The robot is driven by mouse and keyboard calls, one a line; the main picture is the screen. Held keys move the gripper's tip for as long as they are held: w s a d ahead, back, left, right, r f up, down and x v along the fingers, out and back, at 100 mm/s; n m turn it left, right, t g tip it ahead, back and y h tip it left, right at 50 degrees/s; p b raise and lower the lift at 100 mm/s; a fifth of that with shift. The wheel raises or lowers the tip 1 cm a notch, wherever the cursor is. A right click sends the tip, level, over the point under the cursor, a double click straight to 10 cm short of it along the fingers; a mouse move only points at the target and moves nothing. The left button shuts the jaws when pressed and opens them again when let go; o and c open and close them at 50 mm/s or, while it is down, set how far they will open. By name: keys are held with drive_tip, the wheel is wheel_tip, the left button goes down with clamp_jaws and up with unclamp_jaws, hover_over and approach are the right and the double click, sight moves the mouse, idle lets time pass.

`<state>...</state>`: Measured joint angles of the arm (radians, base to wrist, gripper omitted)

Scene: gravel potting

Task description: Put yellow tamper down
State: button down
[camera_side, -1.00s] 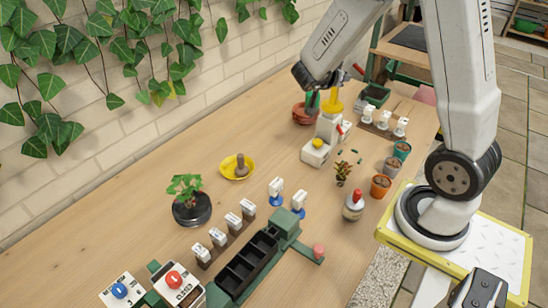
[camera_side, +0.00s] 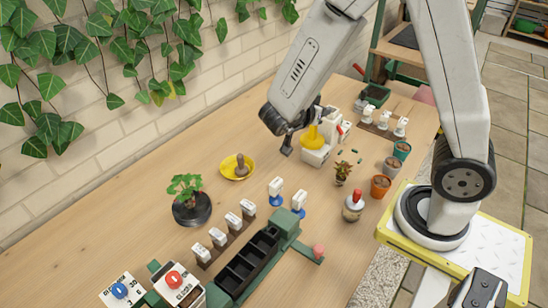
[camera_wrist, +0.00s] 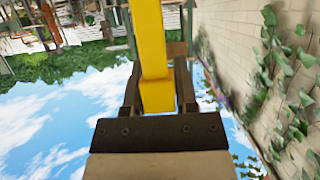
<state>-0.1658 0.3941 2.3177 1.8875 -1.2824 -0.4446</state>
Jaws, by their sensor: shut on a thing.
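My gripper (camera_side: 311,124) is shut on the yellow tamper (camera_side: 312,139) and holds it in the air in front of the white machine. In the wrist view the tamper shows as a yellow bar (camera_wrist: 149,45) between the two dark fingers of my gripper (camera_wrist: 158,85). The tamper's wider lower end points down in the side view. Its exact height above the table is hard to tell.
The white machine (camera_side: 317,157) stands just behind the tamper. A yellow dish (camera_side: 238,176) with a brown object lies to the left. A small plant (camera_side: 343,172), a red-topped bottle (camera_side: 353,208) and small pots (camera_side: 380,187) stand to the right. Bare wood lies around the dish.

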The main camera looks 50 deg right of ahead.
sight(315, 141)
wheel_tip(315, 141, down, 10)
drive_tip(key=shift+r, duration=0.1)
idle(0.4)
drive_tip(key=shift+f, duration=2.25)
drive_tip(key=shift+f, duration=1.8)
drive_tip(key=shift+f, duration=0.15)
drive_tip(key=shift+c, duration=1.9)
unclamp_jaws()
